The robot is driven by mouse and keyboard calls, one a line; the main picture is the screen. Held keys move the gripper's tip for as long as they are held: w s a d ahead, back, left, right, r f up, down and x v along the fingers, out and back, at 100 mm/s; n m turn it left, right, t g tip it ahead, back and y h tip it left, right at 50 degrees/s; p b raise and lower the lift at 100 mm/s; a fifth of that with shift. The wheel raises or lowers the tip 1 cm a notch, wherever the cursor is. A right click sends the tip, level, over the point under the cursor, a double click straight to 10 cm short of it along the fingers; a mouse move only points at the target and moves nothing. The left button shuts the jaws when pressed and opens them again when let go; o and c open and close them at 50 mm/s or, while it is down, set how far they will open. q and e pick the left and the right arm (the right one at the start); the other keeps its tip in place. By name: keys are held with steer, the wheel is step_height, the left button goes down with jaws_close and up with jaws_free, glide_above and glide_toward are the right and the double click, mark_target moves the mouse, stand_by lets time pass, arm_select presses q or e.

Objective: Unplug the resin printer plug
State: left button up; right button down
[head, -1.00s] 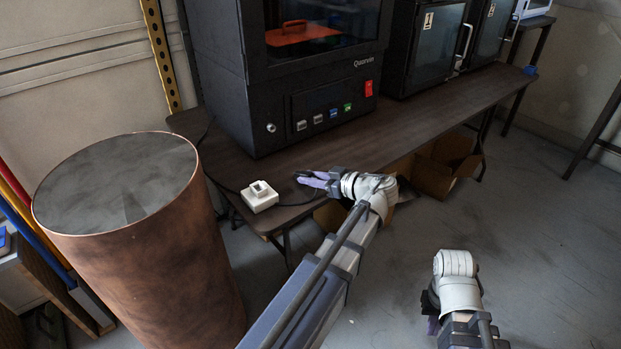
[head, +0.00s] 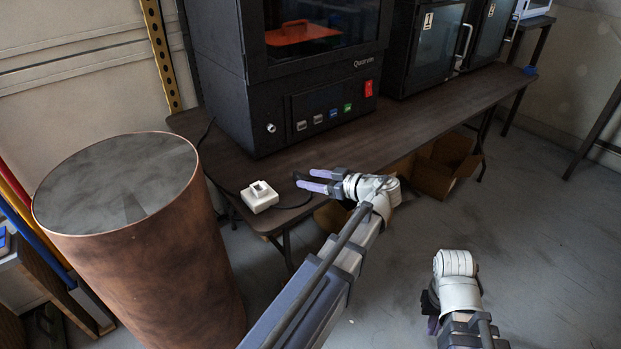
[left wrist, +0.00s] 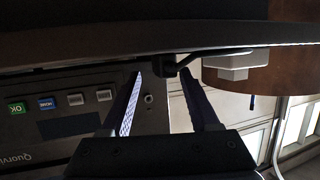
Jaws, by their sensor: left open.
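A white socket block (head: 259,197) sits on the table's front left edge, with a dark cord (head: 293,206) running from its right side. It also shows at the upper right in the left wrist view (left wrist: 235,66). There, a small black plug-like piece (left wrist: 167,67) with a cord appears between my left fingertips in the picture; I cannot tell its depth or whether it sits in the block. My left gripper (head: 309,181) is open and empty, right of the block by the table's front edge. My right gripper (head: 432,318) is low at the right; its fingers are mostly hidden.
The black resin printer (head: 290,125) stands behind my left gripper on the dark table (head: 430,115). A large copper-coloured drum (head: 150,260) stands close at the left. Black cabinets (head: 425,50) stand further right on the table. Cardboard boxes (head: 440,175) lie below it.

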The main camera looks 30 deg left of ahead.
arm_select(q)
steer(key=p+v, duration=0.1)
steer(key=v, duration=0.4)
steer(key=shift+d+r, duration=0.15)
steer(key=shift+d, duration=0.15)
steer(key=shift+s+d+r+p, duration=0.15)
steer(key=shift+d+p, duration=0.2)
steer(key=shift+d, duration=0.35)
steer(key=s+d+r+m+g+h+p, duration=0.1)
steer(key=s+d+r+m+h+p, duration=0.3)
steer(key=s+d+m+h+p, duration=0.2)
steer(key=s+d+r+m+g+h+p, duration=0.1)
steer(key=s+d+r+m+h+p, duration=0.3)
steer(key=d+m+p, duration=1)
steer(key=s+d+h+p, duration=0.2)
steer(key=s+h+p, duration=0.1)
steer(key=s+p, duration=0.1)
steer(key=shift+s+r, duration=0.3)
steer(key=shift+s, duration=0.6)
steer(key=shift+d, duration=0.1)
